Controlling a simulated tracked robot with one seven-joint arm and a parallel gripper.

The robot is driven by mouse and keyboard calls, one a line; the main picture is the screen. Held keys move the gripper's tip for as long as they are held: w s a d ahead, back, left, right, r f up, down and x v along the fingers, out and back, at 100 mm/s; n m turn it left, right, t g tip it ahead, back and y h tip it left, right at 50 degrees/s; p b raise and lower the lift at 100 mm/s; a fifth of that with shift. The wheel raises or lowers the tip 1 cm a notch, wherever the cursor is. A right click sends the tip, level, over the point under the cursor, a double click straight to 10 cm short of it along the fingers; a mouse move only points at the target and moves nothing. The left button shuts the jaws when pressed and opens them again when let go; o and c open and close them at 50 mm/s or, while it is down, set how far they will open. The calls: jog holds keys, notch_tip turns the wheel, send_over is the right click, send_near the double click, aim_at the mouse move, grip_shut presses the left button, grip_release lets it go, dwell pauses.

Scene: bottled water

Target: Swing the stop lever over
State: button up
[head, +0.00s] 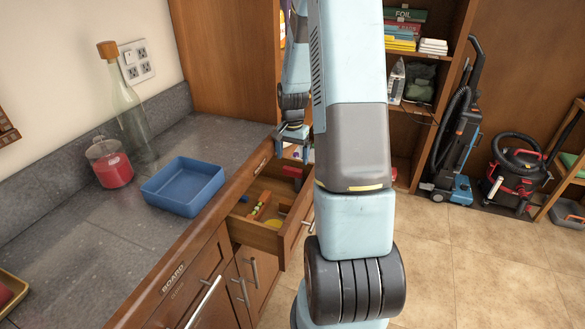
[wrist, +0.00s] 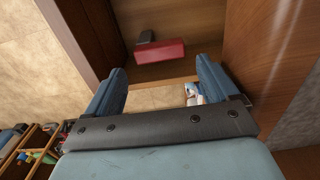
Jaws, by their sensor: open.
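A red block-shaped piece with a dark knob or end (wrist: 160,51) lies against brown wood ahead of my fingers in the wrist view. It may be the stop lever, but I cannot tell for sure. A red piece (head: 292,171) also shows at the far side of the open drawer (head: 262,236) in the head view. My gripper (wrist: 161,66) is open, its two blue fingers apart with nothing gripped between them. In the head view my gripper (head: 293,146) is above the drawer's far end, partly hidden by my arm.
The drawer holds wooden dividers, small green items (head: 257,205) and a yellow item (head: 273,225). Shelves and vacuum cleaners stand at the back right; open tiled floor lies right.

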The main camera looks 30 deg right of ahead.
aim_at(292, 170)
jog(key=shift+f, duration=2.85)
jog(key=shift+c, duration=0.3)
jog(key=c, duration=0.7)
jog(key=shift+n, duration=0.3)
jog(key=n, duration=0.2)
jog(key=shift+s+a+n, duration=0.25)
jog(key=shift+n, duration=0.15)
jog(key=n, duration=0.2)
jog(key=s+n, duration=0.1)
jog(key=n, duration=0.5)
jog(key=shift+s+a, duration=0.2)
jog(key=shift+s, duration=0.15)
jog(key=shift+n, duration=0.4)
